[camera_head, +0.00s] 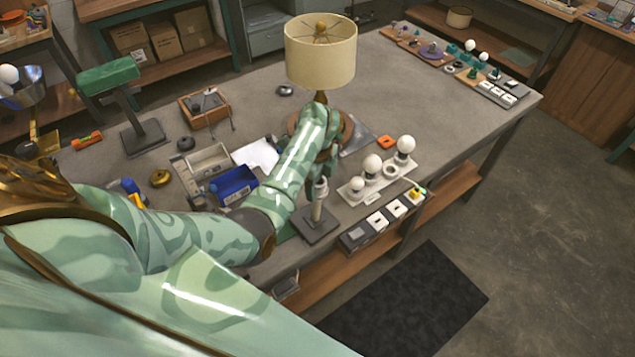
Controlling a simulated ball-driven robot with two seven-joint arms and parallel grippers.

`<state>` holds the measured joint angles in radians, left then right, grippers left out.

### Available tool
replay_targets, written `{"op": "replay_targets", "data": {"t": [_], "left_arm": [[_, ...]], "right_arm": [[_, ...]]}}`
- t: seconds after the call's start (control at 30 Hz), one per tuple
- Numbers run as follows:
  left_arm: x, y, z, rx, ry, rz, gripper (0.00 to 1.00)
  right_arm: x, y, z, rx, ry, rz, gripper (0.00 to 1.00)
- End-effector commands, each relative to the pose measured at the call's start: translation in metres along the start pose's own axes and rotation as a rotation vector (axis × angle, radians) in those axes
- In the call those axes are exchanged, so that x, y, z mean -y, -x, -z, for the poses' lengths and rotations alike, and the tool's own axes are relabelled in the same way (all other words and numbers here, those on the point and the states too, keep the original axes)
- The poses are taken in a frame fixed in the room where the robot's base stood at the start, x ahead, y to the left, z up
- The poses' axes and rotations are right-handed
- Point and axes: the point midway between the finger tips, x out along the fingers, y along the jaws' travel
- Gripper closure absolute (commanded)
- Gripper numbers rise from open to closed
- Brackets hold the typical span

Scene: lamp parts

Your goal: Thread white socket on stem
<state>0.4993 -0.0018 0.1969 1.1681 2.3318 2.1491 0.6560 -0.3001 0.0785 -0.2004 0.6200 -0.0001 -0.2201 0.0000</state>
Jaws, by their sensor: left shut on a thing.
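My left arm reaches in from the left, and its gripper (322,176) points down over the table near the front edge. It is shut on the white socket (321,187), which is small and partly hidden by the fingers. Directly below is the pale upright stem (317,211), standing on a dark square base (315,226). The socket looks in line with the stem's top; I cannot tell whether the threads are engaged. My right gripper is not in view.
A lamp with a cream shade (320,55) stands behind my arm. A white rack with several bulbs (373,180) and a row of switches (375,223) lie to the right. A blue bin (235,185) is to the left. The table's right middle is clear.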

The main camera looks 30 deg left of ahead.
Motion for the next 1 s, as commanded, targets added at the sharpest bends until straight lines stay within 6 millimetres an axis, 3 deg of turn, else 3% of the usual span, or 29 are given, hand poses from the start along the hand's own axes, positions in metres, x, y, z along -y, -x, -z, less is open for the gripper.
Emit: {"op": "replay_targets", "data": {"t": [0.3,0.77,1.0], "left_arm": [[-0.004,-0.004,0.001,-0.002,-0.45,-0.049,0.76],[-0.004,-0.006,0.001,-0.001,-0.559,-0.058,0.76],[-0.003,-0.004,0.002,-0.001,-0.92,-0.085,0.76]], "right_arm": [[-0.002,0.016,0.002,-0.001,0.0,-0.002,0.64],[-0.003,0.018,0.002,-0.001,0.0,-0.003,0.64],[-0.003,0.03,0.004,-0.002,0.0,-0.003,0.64]]}}
